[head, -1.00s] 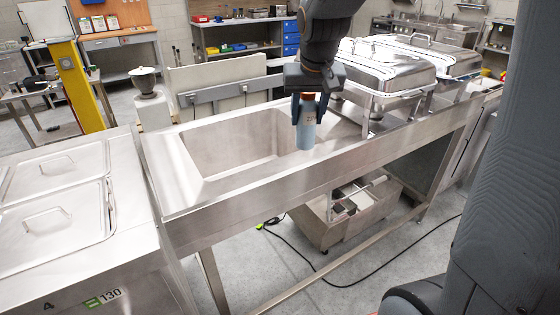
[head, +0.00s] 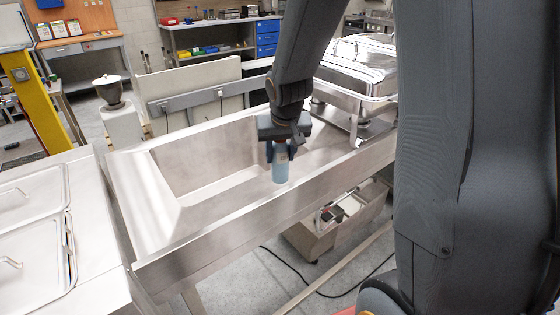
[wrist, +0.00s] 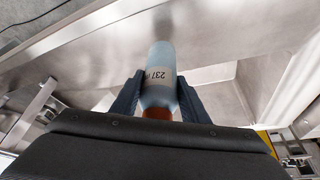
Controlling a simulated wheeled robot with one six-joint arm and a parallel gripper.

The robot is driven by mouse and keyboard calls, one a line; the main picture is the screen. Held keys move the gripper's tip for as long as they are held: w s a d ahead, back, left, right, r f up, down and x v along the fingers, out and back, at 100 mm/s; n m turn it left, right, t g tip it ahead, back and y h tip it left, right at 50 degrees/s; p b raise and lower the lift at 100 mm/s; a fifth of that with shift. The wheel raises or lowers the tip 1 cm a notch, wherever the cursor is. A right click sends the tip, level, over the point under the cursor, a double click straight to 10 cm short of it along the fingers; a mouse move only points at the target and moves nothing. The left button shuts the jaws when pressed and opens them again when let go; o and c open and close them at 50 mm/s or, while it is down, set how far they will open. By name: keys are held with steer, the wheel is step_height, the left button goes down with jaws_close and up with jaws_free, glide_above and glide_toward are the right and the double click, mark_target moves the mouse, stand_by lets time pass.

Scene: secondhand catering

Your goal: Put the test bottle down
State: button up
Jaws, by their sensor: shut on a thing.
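The test bottle (head: 281,172) is pale blue and hangs upright below my gripper (head: 278,152), at the right of the sink basin over the flat steel drainboard (head: 312,160). My gripper is shut on it, one finger on each side. In the wrist view the bottle (wrist: 160,62) shows a pale label reading 237 and an orange-brown part between the fingers (wrist: 158,95). The bottle's base is close to the steel; I cannot tell whether it touches.
The empty sink basin (head: 205,160) opens to the left. Steel chafing dishes (head: 358,72) stand on the right of the counter. A raised rim runs along the front edge (head: 265,215). A grey wheeled bin (head: 325,232) stands below.

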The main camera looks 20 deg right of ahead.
steer(key=shift+f, duration=1.3)
steer(key=shift+f, duration=0.15)
steer(key=o, duration=1.3)
steer(key=shift+c, duration=0.2)
